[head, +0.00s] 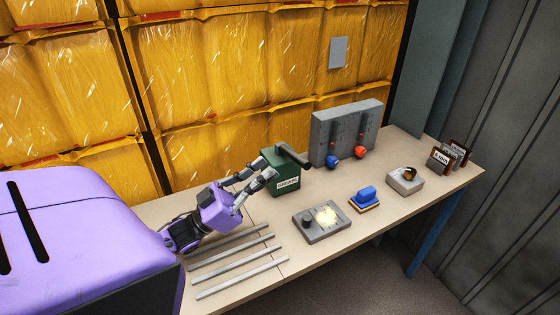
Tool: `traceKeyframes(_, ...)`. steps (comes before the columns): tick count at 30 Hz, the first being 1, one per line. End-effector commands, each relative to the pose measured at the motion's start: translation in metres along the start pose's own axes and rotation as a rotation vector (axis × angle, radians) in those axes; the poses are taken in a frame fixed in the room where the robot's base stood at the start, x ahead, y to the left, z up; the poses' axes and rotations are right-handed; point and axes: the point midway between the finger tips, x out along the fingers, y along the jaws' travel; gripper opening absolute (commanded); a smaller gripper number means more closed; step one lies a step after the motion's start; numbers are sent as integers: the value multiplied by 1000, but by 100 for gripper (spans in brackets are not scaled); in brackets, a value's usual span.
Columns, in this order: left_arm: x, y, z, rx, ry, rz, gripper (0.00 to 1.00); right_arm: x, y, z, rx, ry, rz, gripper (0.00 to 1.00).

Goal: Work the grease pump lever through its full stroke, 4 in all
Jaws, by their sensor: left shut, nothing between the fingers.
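The grease pump is a green box (285,184) with a white label on its front, standing on the workbench toward the back. Its dark lever (294,156) lies across the top and slopes down toward the right. My left gripper (265,169) is at the left side of the pump, its fingertips close to the box's upper left edge. Its fingers look shut with nothing held. I cannot tell whether the fingertips touch the box, and they appear apart from the lever. My right gripper is not in view.
The workbench (405,213) also bears several grey bars (240,262), a grey device with a knob (322,224), and a blue block (364,197).

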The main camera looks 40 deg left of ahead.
Motion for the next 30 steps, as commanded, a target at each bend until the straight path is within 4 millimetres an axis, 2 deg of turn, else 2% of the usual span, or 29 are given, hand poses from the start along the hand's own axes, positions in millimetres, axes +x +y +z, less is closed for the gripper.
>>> traceKeyframes(1, -5, -15, 4, -42, -4, -63, 0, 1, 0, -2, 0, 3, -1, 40)
traceKeyframes(3, -10, -31, 9, -87, -10, -126, 0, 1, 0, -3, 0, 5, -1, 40)
traceKeyframes(6, -14, -46, 12, -128, -15, -182, 0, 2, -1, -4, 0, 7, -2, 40)
traceKeyframes(9, -14, -51, 14, -150, -22, -204, 0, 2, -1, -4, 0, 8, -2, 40)
traceKeyframes(20, -11, -50, 14, -150, -23, -200, 0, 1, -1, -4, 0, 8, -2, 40)
traceKeyframes(25, 9, -54, 12, -148, -19, -197, 0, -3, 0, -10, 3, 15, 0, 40)
traceKeyframes(30, 46, -61, 11, -147, -15, -195, 0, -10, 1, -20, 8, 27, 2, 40)
